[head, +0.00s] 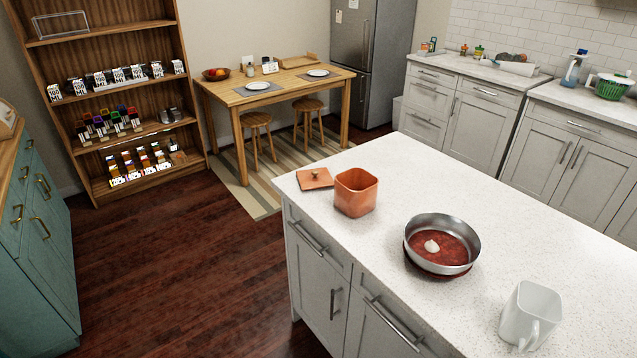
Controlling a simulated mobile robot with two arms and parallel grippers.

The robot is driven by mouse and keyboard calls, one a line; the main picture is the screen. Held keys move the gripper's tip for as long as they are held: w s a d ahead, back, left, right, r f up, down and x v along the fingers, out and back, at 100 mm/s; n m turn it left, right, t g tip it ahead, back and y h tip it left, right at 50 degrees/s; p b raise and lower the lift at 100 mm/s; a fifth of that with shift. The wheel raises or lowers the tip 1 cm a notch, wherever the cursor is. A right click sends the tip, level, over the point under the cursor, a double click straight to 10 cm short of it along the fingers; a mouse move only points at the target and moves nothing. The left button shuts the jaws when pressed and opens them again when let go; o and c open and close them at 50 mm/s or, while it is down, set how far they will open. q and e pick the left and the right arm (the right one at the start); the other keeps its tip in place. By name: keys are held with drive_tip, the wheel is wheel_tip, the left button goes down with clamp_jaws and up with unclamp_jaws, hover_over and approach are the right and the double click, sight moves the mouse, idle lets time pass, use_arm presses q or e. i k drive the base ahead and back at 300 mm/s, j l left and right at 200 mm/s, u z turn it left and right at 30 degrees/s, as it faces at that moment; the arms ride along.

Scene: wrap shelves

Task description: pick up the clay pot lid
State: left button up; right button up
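The open clay pot (356,195), square and orange, stands just to the right of the lid and nearer to me. Neither of my grippers shows in the head view.
A metal pan (441,243) with red contents and a white dollop stands right of the pot. A white mug (530,315) stands at the lower right. Bare counter surrounds them. A dining table (290,90), two stools and a wooden shelf (140,35) stand beyond.

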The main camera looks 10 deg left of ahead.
sight(317, 178)
drive_tip(key=z, duration=0.25)
drive_tip(key=i+j+z, duration=0.15)
drive_tip(key=j+z, duration=0.65)
drive_tip(key=z, duration=0.15)
drive_tip(key=i, duration=0.05)
